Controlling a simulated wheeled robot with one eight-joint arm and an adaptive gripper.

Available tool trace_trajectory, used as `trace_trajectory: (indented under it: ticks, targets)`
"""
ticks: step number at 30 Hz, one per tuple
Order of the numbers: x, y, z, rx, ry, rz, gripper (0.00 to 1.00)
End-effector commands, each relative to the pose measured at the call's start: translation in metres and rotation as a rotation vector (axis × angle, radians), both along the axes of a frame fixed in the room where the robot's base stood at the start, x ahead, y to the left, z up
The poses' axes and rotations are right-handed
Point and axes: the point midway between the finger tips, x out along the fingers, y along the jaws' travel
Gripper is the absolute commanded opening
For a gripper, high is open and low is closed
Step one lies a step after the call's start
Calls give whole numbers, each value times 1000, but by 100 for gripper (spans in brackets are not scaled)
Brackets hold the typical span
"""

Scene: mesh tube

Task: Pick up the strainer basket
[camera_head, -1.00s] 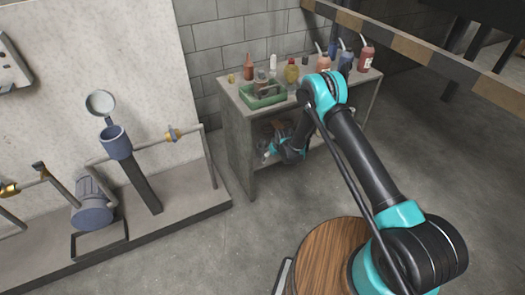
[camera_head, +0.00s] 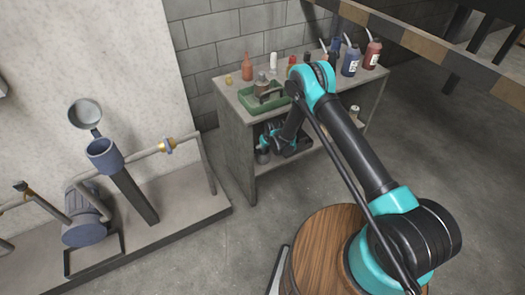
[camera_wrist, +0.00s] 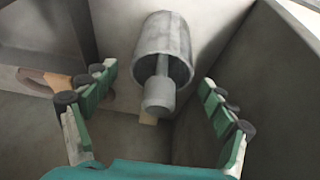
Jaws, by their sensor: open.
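A grey metal cylinder with an open end, which looks like the strainer basket (camera_wrist: 163,45), is ahead in the wrist view. A narrower rounded grey piece (camera_wrist: 159,95) sticks out from its open end. My gripper (camera_wrist: 158,104) is open, its green-padded fingers spread to the left and right of that narrower piece, with clear gaps on both sides. Nothing is held. In the head view my gripper (camera_head: 283,143) reaches into the lower shelf of the cabinet and is partly hidden by my arm; a small grey cylinder (camera_head: 262,154) shows beside it.
The cabinet (camera_head: 240,150) has side walls close around my gripper. Its top bears a green tray (camera_head: 252,106) and several bottles, including a red one (camera_head: 373,54). An item with a tan handle (camera_wrist: 52,82) lies left in the wrist view. A pipe stand with a blue cup (camera_head: 103,155) is left.

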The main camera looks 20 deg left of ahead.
Motion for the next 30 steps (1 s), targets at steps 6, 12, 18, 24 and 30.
trace_trajectory:
  ticks: [6,12,18,24,30]
  targets:
    - [-2,0,-3,0,0,0,84]
    - [-2,0,-3,0,0,1,63]
    - [-2,0,-3,0,0,1,38]
    - [-2,0,-3,1,-1,1,24]
    - [-2,0,-2,0,0,1,24]
